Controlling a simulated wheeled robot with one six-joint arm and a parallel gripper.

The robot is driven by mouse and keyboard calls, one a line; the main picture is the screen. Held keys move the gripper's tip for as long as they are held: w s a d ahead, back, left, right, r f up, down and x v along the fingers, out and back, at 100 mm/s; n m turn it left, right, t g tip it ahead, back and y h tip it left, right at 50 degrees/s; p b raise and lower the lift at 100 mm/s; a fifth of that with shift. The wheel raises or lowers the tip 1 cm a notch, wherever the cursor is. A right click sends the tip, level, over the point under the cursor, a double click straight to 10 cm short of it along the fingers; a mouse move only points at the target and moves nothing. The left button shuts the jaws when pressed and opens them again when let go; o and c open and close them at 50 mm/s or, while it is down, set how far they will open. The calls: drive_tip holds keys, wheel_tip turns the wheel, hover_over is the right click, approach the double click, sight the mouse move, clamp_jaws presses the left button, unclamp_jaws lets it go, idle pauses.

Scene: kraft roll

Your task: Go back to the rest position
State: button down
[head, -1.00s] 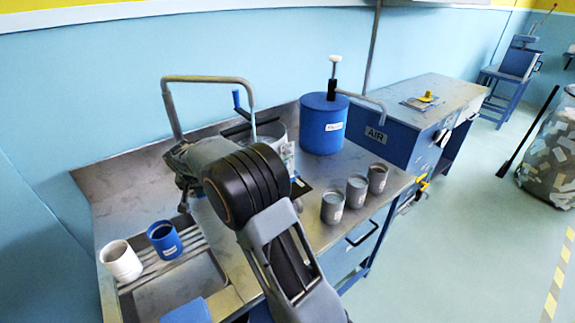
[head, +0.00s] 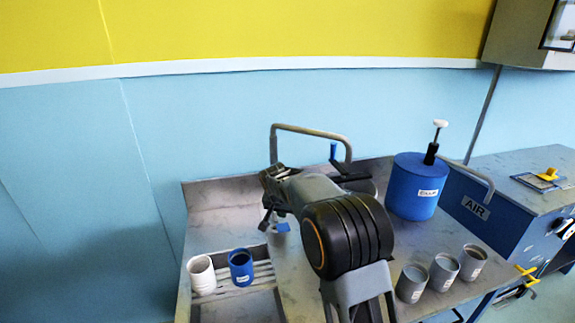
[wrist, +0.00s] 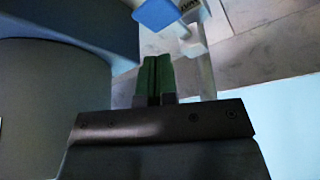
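My arm reaches over the metal workbench (head: 310,285), folded at its black joint, with the wrist towards the wall. My gripper (head: 268,222) points down beside the back edge of the sink, and its fingertips are small and partly unclear in the head view. In the wrist view my gripper (wrist: 153,82) shows two green finger pads side by side, closed together with nothing visible between them. A blue tab (wrist: 156,14) on a pale fitting is just beyond the fingers.
Several grey cups (head: 444,271) stand at the right front. A blue labelled canister (head: 414,190) stands behind them. A tall bent pipe (head: 310,130) rises behind my wrist.

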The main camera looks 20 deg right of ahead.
drive_tip(key=shift+n, duration=0.4)
drive_tip(key=s+r+n+y, duration=0.1)
drive_tip(key=s+r+n, duration=0.1)
drive_tip(key=s, duration=1.3)
drive_tip(key=s+r+n+y, duration=0.1)
drive_tip(key=s+r+n, duration=0.1)
drive_tip(key=s, duration=1.3)
drive_tip(key=shift+s+d+n, duration=0.15)
drive_tip(key=shift+s+n, duration=0.25)
drive_tip(key=shift+n, duration=0.2)
